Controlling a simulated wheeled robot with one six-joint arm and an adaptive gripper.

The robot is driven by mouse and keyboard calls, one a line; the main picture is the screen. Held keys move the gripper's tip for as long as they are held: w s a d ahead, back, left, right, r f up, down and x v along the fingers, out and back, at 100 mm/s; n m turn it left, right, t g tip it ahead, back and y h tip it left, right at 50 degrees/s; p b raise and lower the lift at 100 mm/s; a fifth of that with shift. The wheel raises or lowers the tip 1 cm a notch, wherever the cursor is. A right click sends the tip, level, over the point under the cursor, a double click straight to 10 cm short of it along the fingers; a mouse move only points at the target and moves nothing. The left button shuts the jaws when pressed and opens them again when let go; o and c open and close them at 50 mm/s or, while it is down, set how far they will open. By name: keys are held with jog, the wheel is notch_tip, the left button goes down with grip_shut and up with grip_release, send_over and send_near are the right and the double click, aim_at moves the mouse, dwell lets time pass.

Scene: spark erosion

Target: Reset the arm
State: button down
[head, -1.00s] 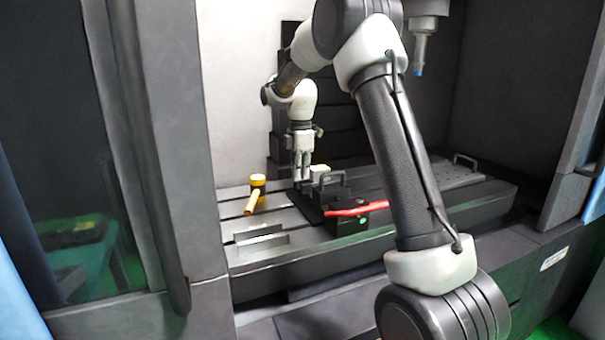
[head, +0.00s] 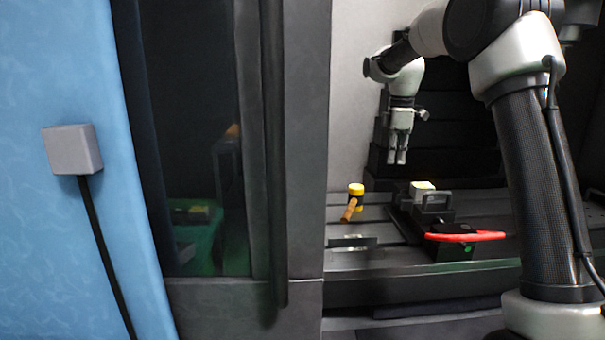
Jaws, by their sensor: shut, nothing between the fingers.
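My gripper (head: 397,158) hangs from my arm inside the machine's work chamber, fingers pointing down. It is shut and empty. It is above and behind the black fixture (head: 408,214) on the grey machine table (head: 345,262), clear of everything below. A pale yellow-white block (head: 421,188) sits on the fixture behind its dark handle. My arm links cover the right side of the view.
A yellow-headed hammer (head: 355,198) lies left on the table, with a thin metal plate (head: 352,241) in front of it. A red-handled tool (head: 466,237) lies on a black box (head: 452,252). A grey door frame (head: 303,140) and blue panel (head: 60,230) stand left.

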jog(key=s+m, duration=0.4)
jog(key=s, duration=0.3)
jog(key=s+d+f+m, duration=0.1)
jog(key=s+m, duration=0.4)
jog(key=s, duration=0.3)
jog(key=s+d+f+m, duration=0.1)
jog(key=s+m, duration=0.3)
jog(key=s, duration=0.4)
jog(key=shift+s+d+m+t, duration=0.1)
jog(key=shift+d+m+t, duration=0.2)
jog(key=shift+t, duration=0.1)
jog(key=s+d+r+m+t, duration=0.1)
jog(key=s+m+t, duration=0.1)
jog(key=s, duration=1.3)
jog(key=shift+s+d+t, duration=0.2)
jog(key=shift+s+t, duration=0.1)
jog(key=shift+t, duration=0.4)
jog(key=shift+r, duration=0.1)
